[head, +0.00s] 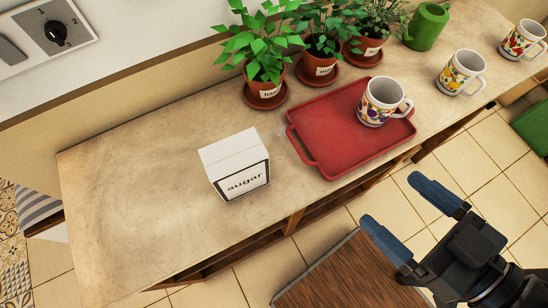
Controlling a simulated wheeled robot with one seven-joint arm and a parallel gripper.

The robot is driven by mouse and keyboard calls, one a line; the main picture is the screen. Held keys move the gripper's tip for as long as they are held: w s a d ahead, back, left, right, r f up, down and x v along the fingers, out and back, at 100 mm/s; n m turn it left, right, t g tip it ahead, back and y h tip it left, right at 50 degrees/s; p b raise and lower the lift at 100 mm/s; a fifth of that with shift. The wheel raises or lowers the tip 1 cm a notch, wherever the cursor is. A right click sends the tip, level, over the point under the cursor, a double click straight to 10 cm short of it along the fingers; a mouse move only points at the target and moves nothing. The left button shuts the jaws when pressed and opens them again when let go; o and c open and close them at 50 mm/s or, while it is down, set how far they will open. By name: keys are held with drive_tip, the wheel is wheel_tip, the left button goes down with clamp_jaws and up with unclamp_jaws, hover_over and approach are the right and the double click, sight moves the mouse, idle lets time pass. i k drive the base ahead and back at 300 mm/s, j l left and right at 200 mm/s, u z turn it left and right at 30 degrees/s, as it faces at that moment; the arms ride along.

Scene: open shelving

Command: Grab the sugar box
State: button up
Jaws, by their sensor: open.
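A white sugar box (234,165) stands on the counter top left of the red tray. Its front face has a dark border and the word "sugar". My gripper (402,207) is at the lower right, in front of the counter and apart from the box. Its two blue-tipped fingers are spread wide with nothing between them. The box lies to the left of and beyond the gripper in the picture.
A red tray (305,150) beside the box holds a patterned mug (372,105). Potted plants (265,85), a green watering can (427,27) and further mugs (460,72) stand right and behind. The counter (120,215) left of the box is clear. A wooden surface (350,275) is below.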

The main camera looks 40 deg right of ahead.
sight(237, 166)
drive_tip(key=k+l, duration=0.15)
drive_tip(key=l, duration=0.2)
drive_tip(key=k+l, duration=0.15)
drive_tip(key=l, duration=0.15)
drive_tip(key=k+l, duration=0.15)
drive_tip(key=l, duration=0.2)
drive_tip(key=k+l+z, duration=0.1)
drive_tip(key=l, duration=0.25)
drive_tip(key=k+l, duration=0.15)
drive_tip(key=l, duration=0.2)
drive_tip(key=k+l, duration=0.15)
drive_tip(key=l, duration=0.2)
